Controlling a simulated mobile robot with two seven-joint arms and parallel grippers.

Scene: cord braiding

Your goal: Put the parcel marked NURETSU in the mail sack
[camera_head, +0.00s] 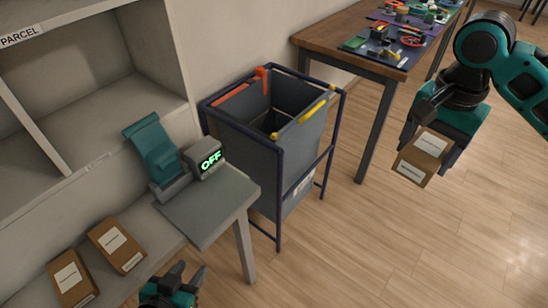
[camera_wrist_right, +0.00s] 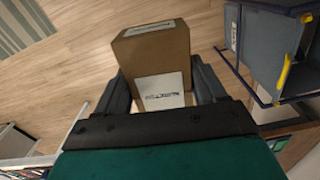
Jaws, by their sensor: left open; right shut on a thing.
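My right gripper (camera_head: 430,147) is shut on a brown cardboard parcel (camera_head: 423,158) with white labels, held in the air over the floor. In the right wrist view the parcel (camera_wrist_right: 158,57) sits between the fingers; its label is too blurred to read. The mail sack (camera_head: 254,141) is a grey open-topped bag in a dark blue frame, left of the held parcel and apart from it. Two more labelled parcels, a left one (camera_head: 72,279) and a right one (camera_head: 117,245), lie on the bench; their labels are unreadable. My left gripper (camera_head: 188,276) is open and empty near them.
A device with a display reading OFF (camera_head: 209,161) stands on a small grey table (camera_head: 221,211) beside a teal tool-like stand (camera_head: 153,149). Shelving labelled PARCEL (camera_head: 22,35) is at left. A cluttered wooden table (camera_head: 329,38) stands behind the sack. Floor between sack and right gripper is clear.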

